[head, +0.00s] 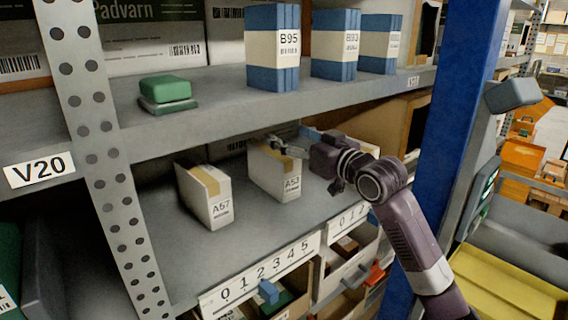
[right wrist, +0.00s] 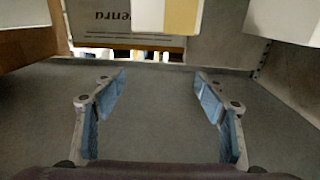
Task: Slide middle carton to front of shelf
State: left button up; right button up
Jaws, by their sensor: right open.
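A white carton labelled A53 (head: 275,172) with a tan tape band stands upright on the lower shelf (head: 245,222). In the right wrist view the gripper (right wrist: 160,78) is open and empty over grey shelf. A white carton with a yellow band (right wrist: 180,14) is ahead, cut off at the top. My left gripper is not in view.
The upper shelf (head: 215,92) holds several blue-and-white packs (head: 272,48) and a green item (head: 165,90). A perforated post (head: 98,140) stands left and a blue post (head: 455,120) right. Bins (head: 345,262) sit below the shelf's numbered front edge.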

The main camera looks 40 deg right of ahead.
aim_at(293, 165)
jog(key=shift+w+f, duration=0.2)
jog(key=shift+f, duration=0.65)
jog(key=shift+s+f+b, duration=0.5)
jog(key=shift+f+b, duration=0.25)
jog(key=shift+b, duration=0.5)
jog(key=f+b, duration=0.3)
jog(key=f, duration=0.1)
jog(key=shift+w+b, duration=0.25)
jog(key=shift+b, duration=0.05)
jog(key=shift+s+f, duration=0.1)
jog(key=shift+w+a, duration=0.1)
jog(key=shift+w, duration=0.2)
jog(key=w+p, duration=0.2)
jog(key=w, duration=0.4)
jog(key=shift+w+a, duration=0.1)
jog(key=shift+w, duration=0.55)
